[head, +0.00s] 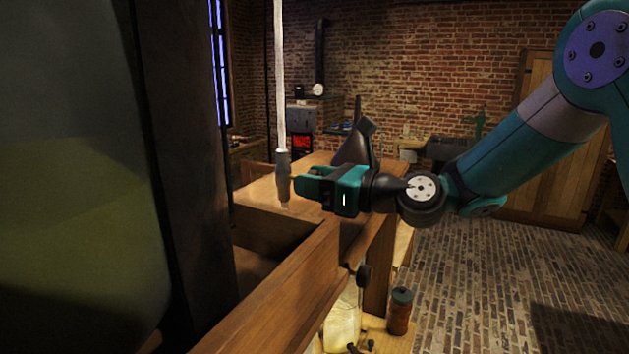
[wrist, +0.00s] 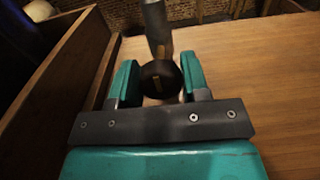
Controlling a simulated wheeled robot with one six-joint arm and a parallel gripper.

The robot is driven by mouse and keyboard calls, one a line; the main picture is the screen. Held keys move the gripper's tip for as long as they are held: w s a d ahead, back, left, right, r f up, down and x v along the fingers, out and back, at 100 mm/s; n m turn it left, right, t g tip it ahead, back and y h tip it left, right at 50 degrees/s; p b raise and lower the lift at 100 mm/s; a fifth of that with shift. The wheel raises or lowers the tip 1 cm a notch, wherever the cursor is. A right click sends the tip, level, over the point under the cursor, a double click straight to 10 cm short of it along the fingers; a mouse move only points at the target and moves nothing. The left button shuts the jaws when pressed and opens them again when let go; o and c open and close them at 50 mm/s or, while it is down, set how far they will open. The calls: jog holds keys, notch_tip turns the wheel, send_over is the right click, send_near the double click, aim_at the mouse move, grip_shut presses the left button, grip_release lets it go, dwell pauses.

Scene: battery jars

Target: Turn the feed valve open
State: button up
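The feed valve seems to be the grey fitting (head: 283,178) at the lower end of a pale upright pipe (head: 280,75), above the wooden bench. In the wrist view, a dark round knob (wrist: 160,78) with a short tan mark shows in front of the grey pipe (wrist: 157,28). My gripper (head: 299,186) is level with the fitting, just to its right. In the wrist view, my gripper's teal fingers (wrist: 160,75) stand apart, one on each side of the knob.
A wooden partition edge (head: 290,285) runs in front of the bench top (head: 320,162). Below it stand a glass jar (head: 343,322) and a brown, dark-lidded jar (head: 399,312). A dark funnel-like object (head: 357,145) is behind my gripper. A large dark-framed panel fills the left.

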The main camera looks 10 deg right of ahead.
jog(key=c, duration=0.4)
jog(key=shift+n, duration=0.3)
jog(key=n+b, duration=0.2)
jog(key=shift+f+n, duration=0.15)
jog(key=shift+n, duration=0.25)
jog(key=n+b, duration=0.3)
jog(key=n, duration=0.1)
jog(key=shift+f+n, duration=0.1)
jog(key=shift+n, duration=0.2)
jog(key=n+b, duration=0.5)
jog(key=n, duration=0.1)
jog(key=shift+n+b, duration=1.8)
jog(key=shift+n, duration=0.1)
